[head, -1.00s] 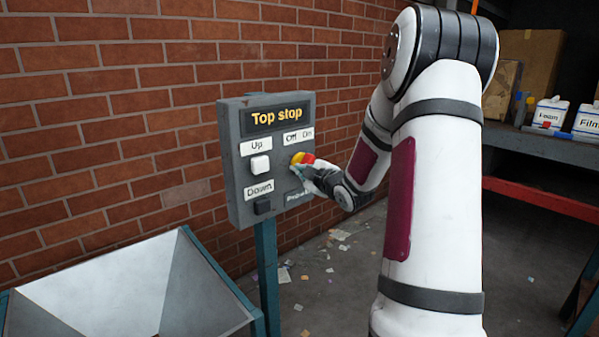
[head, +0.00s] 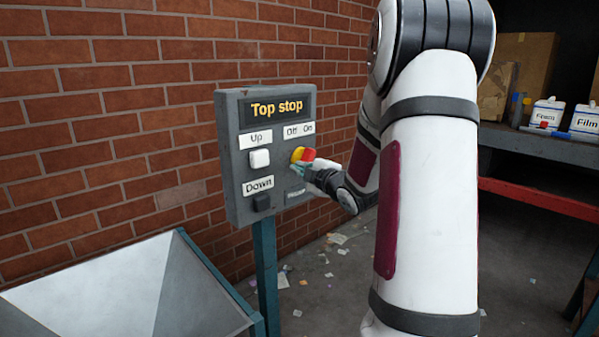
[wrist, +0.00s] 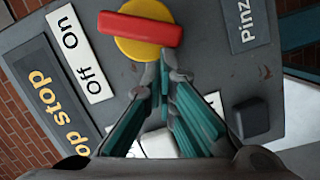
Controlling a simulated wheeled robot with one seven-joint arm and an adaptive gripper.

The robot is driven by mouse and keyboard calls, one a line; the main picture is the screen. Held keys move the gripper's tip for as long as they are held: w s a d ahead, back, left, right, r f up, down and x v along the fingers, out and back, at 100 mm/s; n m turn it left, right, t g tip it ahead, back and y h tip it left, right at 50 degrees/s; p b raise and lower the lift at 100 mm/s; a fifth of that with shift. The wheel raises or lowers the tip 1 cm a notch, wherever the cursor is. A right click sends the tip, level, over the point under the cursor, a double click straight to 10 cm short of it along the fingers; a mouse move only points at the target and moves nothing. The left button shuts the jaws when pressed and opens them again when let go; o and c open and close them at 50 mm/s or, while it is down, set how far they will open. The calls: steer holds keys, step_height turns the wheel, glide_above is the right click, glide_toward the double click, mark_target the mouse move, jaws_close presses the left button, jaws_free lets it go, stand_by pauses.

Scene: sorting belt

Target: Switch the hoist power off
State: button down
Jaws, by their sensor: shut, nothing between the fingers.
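The grey control box (head: 232,180) stands on a teal post before the brick wall. Its rotary switch, a red handle on a yellow disc (head: 297,155), sits under the "Off On" label (head: 298,132). In the wrist view the red handle (wrist: 140,28) lies slanted across the disc, its upper end towards the "On" side of the label (wrist: 80,55). My gripper (head: 302,170) is shut and empty, its teal fingers just below the switch. In the wrist view the fingertips (wrist: 164,72) are close to the disc's edge; I cannot tell whether they touch.
The box also has a white Up button (head: 260,159), a dark Down button (head: 262,203) and a display (head: 277,109) reading "Top stop". A pale hopper (head: 110,285) is at lower left. A shelf (head: 540,145) with cartons is at right. Paper scraps litter the floor.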

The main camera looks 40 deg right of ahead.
steer(key=shift+d+f+n+t+h+b, duration=0.15)
steer(key=shift+f+n+b, duration=0.45)
steer(key=shift+b, duration=1.3)
steer(key=shift+f+n+t+h+b, duration=0.1)
steer(key=shift+n+t+b, duration=0.1)
steer(key=shift+n+b, duration=1.25)
steer(key=shift+d+f+n+t+h+b, duration=0.15)
steer(key=shift+f+n+b, duration=0.2)
steer(key=shift+b, duration=2)
steer(key=shift+d+f+n+t+b, duration=0.25)
steer(key=shift+n+b, duration=0.55)
steer(key=shift+b, duration=1.2)
steer(key=shift+d+f+n+t+b, duration=0.25)
steer(key=shift+n+b, duration=0.55)
steer(key=shift+b, duration=1.2)
steer(key=shift+d+f+n+t+b, duration=0.2)
steer(key=shift+n+b, duration=0.6)
steer(key=shift+b, duration=0.95)
steer(key=shift+d+f+n+t+b, duration=0.15)
steer(key=shift+n+b, duration=0.65)
steer(key=shift+b, duration=0.9)
